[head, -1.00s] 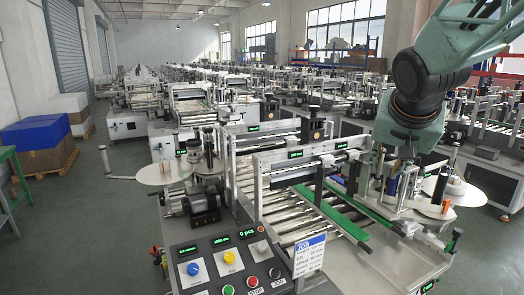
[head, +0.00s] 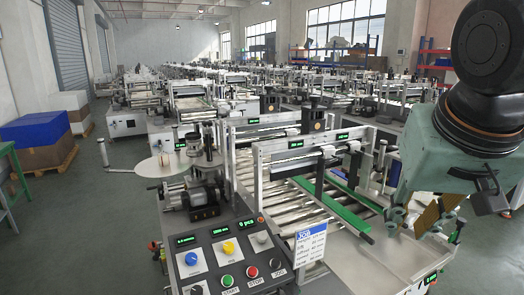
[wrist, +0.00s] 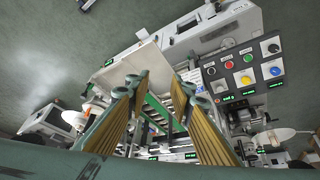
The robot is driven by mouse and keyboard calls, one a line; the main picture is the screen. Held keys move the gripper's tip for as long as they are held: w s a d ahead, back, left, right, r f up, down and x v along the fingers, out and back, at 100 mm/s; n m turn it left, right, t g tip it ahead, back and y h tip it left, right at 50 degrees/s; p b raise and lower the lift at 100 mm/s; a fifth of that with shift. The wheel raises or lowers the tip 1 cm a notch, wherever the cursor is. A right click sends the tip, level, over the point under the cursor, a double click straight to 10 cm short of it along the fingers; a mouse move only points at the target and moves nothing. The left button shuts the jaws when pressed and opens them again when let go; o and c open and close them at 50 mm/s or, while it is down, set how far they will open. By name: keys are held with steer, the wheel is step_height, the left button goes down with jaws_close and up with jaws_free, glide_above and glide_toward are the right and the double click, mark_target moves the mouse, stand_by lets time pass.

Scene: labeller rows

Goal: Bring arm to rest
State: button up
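My gripper (head: 425,221) hangs at the right of the head view, above the right end of the nearest labelling machine. Part of my arm runs out of the top right of that view. In the wrist view, my gripper (wrist: 160,86) has its two gold-faced fingers well apart. Only the machine and floor show between them, so it is open and empty. I cannot tell whether any fingertip touches the machine, but there seems to be space below.
The nearest machine has a roller conveyor (head: 290,185), a green guide rail (head: 333,209), a white job card (head: 310,244) and a button panel (head: 228,262). Rows of similar machines stand behind. Blue-topped boxes (head: 38,127) and open floor (head: 90,220) lie at the left.

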steer(key=s+a+f+n+b, duration=0.1)
steer(key=s+a+f, duration=0.1)
steer(key=s, duration=0.5)
steer(key=s+a+f+n+g+y+b, duration=0.1)
steer(key=s+a+f+b, duration=0.1)
steer(key=s, duration=0.6)
step_height(320, 180, down, 2)
steer(key=shift+a+f+n, duration=0.2)
steer(key=shift+a+n, duration=0.1)
steer(key=shift+a, duration=0.25)
